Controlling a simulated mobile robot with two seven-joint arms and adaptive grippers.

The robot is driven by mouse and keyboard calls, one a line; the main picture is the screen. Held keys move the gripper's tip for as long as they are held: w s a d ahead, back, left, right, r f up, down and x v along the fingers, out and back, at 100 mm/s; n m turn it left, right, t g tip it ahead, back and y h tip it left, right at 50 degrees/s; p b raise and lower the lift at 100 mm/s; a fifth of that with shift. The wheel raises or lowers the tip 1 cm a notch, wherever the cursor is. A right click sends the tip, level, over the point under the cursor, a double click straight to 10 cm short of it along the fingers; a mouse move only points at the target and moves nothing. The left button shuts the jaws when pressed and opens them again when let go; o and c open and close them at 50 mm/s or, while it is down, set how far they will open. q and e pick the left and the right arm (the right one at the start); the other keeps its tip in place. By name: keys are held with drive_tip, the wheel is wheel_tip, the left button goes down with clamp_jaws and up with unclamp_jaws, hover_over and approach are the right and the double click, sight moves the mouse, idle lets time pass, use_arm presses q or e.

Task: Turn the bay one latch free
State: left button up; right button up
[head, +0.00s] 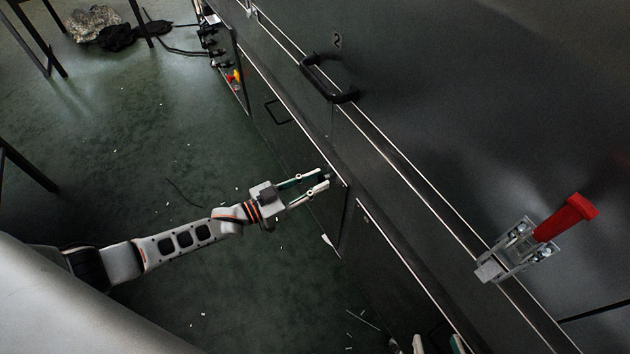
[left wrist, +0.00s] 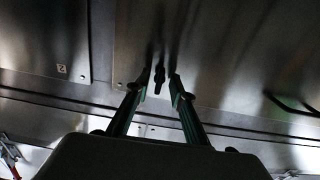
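A toggle latch with a red handle (head: 567,217) and a grey metal base (head: 510,252) sits on the dark cabinet at the right of the head view. No number shows beside it. My left gripper (head: 327,179) is open at the cabinet's lower edge, well left of that latch. In the left wrist view, a small dark upright part (left wrist: 159,80) shows between its spread fingers against the metal panel. I cannot tell whether they touch it or whether it is a latch. My right gripper (head: 438,345) shows only as two separated fingertips at the bottom edge.
A dark bar handle (head: 328,82) stands out from the cabinet near a "2" mark (head: 337,40). A lower loop handle (head: 278,112) is to its left. Small coloured controls (head: 235,78) are further back. The green floor (head: 150,170) at left is mostly clear.

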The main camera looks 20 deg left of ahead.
drive_tip(key=shift+s, duration=0.1)
use_arm(q)
drive_tip(key=v, duration=1.2)
